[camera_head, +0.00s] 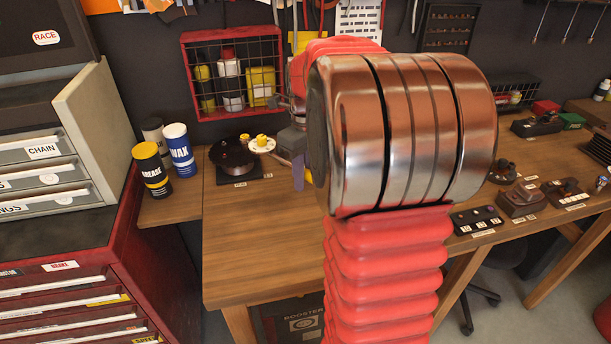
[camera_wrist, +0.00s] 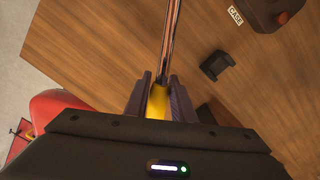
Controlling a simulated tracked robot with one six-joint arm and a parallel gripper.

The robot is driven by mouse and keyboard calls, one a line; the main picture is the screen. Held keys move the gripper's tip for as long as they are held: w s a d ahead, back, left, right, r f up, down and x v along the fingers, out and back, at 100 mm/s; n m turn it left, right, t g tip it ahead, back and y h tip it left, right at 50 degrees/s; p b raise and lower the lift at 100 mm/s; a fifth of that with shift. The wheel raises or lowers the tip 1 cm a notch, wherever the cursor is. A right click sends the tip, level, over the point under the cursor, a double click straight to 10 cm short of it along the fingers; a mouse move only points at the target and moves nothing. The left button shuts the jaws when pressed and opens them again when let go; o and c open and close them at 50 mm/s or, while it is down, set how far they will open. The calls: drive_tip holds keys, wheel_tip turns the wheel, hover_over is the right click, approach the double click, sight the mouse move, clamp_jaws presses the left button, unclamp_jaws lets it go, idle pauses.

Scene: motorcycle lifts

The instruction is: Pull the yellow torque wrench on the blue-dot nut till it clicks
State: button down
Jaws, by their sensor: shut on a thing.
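In the wrist view, my gripper (camera_wrist: 160,95) is shut on the yellow handle (camera_wrist: 158,104) of the torque wrench, with one dark finger on each side. The wrench's shiny metal shaft (camera_wrist: 170,40) runs from the handle to the top edge of the picture, above the wooden bench. The wrench's far end is out of that view, and I cannot make out the blue-dot nut in either view.
The wooden bench (camera_head: 255,235) carries a dark round fixture (camera_head: 232,156) and a white disc with yellow pieces (camera_head: 262,144). A black holder (camera_wrist: 217,66) and a block labelled CASE (camera_wrist: 268,12) lie right of the shaft. Cans (camera_head: 179,150) and a red tool cabinet (camera_head: 110,260) stand left.

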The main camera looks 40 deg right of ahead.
drive_tip(key=shift+w+r, duration=0.15)
drive_tip(key=shift+r, duration=0.5)
idle(0.3)
